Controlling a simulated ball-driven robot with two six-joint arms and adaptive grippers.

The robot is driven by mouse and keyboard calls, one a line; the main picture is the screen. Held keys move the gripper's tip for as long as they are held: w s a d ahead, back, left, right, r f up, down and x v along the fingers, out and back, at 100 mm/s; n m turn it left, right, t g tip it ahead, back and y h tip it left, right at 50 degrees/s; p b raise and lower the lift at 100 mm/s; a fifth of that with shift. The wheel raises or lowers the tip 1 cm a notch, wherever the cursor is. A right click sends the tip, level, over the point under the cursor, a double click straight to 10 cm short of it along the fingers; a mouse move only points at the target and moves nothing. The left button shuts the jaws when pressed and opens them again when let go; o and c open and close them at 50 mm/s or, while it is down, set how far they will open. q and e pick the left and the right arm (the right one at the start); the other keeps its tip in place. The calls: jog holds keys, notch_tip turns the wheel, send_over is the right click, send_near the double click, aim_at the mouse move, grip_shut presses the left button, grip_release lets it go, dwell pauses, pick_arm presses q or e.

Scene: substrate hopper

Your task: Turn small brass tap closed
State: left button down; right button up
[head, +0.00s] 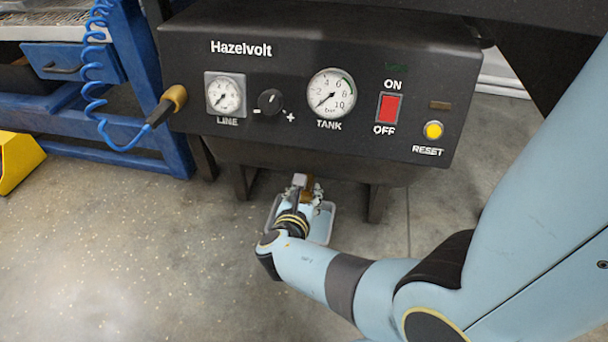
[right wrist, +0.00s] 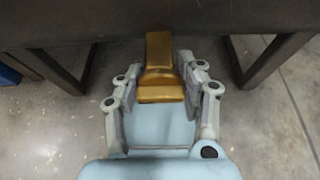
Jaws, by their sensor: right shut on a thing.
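The small brass tap (right wrist: 161,84) sits under the front edge of the black compressor body, in the middle of the right wrist view. My right gripper (right wrist: 168,82) has its two fingers on either side of the tap and is shut on it. In the head view the right gripper (head: 303,190) reaches in below the panel, and the tap is mostly hidden behind my wrist and fingers. My left gripper is not in view.
The black Hazelvolt panel (head: 290,125) with gauges, knob, red switch and yellow reset button overhangs the gripper. Compressor legs (head: 376,203) stand on both sides. A grey tray (head: 327,228) lies on the floor below. A blue coiled hose (head: 90,80) hangs at left.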

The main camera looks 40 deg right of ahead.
jog(key=m+t+y, duration=0.1)
jog(key=m, duration=0.1)
jog(key=shift+s+a+m, duration=0.1)
jog(key=shift+a+m, duration=0.05)
jog(key=shift+m, duration=0.25)
jog(key=o, duration=1.3)
jog(key=shift+c, duration=0.2)
